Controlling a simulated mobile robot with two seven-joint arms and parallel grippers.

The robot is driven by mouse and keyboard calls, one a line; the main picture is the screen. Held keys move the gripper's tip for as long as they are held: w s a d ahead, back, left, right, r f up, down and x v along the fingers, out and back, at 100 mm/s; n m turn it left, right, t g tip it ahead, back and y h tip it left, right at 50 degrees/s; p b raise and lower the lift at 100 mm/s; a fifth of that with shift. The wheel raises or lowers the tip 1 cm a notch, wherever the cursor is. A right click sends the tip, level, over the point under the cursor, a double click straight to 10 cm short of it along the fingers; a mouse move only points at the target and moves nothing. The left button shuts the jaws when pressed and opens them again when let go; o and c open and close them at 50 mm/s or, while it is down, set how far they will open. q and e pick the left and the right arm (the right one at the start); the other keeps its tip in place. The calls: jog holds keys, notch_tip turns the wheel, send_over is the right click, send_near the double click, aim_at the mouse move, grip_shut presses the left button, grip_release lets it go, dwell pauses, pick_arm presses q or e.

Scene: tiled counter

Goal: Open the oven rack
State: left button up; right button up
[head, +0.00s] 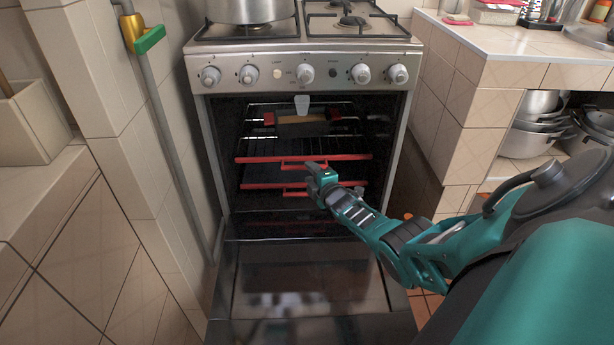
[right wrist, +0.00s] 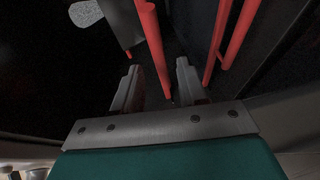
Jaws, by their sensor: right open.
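The oven (head: 305,72) stands with its door (head: 310,285) folded down. Inside are an upper rack (head: 265,158) and a lower rack (head: 345,184), both with red front bars and red handles. Both racks appear to sit inside the oven. My right gripper (head: 318,172) is at the racks' front, close to the red handles. In the right wrist view its fingers (right wrist: 156,75) are open, with a red bar (right wrist: 152,45) reaching toward the gap between them. I cannot tell whether they touch it. My left gripper is out of view.
A dark dish with red handles (head: 303,130) sits on a rack inside the oven. A pot (head: 250,10) stands on the stove top. A tiled wall (head: 95,80) is close on the left and a tiled counter (head: 480,90) on the right.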

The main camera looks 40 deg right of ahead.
jog(key=b+x, duration=0.2)
jog(key=x, duration=0.1)
jog(key=shift+w+d, duration=0.15)
jog(key=shift+w, duration=0.1)
jog(key=shift+c, duration=0.2)
grip_shut()
dwell(0.4)
